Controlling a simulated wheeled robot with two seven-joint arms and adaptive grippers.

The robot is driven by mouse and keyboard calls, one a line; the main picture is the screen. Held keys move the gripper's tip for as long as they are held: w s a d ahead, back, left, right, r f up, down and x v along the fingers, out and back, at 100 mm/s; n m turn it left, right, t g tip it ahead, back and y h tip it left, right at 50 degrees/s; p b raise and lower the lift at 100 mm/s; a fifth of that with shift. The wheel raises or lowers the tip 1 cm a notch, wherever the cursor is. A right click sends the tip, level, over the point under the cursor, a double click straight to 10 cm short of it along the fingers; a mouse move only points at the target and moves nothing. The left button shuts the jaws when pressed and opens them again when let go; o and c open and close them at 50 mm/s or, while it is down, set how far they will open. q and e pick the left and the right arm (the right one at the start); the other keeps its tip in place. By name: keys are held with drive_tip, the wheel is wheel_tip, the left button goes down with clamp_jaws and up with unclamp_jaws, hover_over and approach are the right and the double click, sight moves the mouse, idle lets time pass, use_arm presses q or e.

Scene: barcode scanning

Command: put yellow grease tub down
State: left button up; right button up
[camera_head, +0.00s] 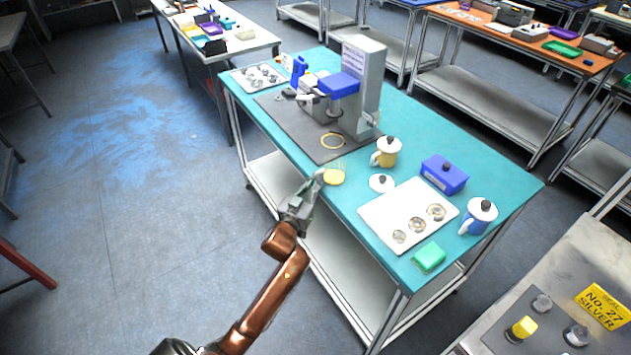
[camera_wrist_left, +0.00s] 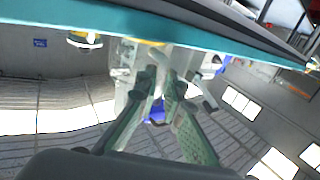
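The yellow grease tub (camera_head: 334,177) is a small, low round shape near the front edge of the teal table (camera_head: 365,228). My left gripper (camera_head: 319,176) reaches in from the lower left, with its fingertips right beside the tub's left side. I cannot tell whether they touch it. In the left wrist view the green-grey fingers (camera_wrist_left: 164,70) converge toward their tips, with a narrow gap between them. A yellow patch (camera_wrist_left: 144,42), likely the tub, shows just beyond the tips below the teal table edge. My right gripper is out of view.
A dark mat (camera_head: 300,128) bears a yellow ring (camera_head: 332,140) and a grey machine (camera_head: 364,85). A yellow mug (camera_head: 387,152), white lid (camera_head: 382,183), white tray (camera_head: 385,220), blue box (camera_head: 445,174), blue mug (camera_head: 479,216) and green block (camera_head: 429,257) stand to the right.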

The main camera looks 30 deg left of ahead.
use_arm(q)
drive_tip(key=o, duration=0.4)
drive_tip(key=s+d+p, duration=0.1)
drive_tip(key=s+d, duration=0.1)
drive_tip(key=s, duration=1)
drive_tip(key=shift+r+p, duration=0.15)
drive_tip(key=shift+p, duration=0.25)
drive_tip(key=shift+d, duration=0.1)
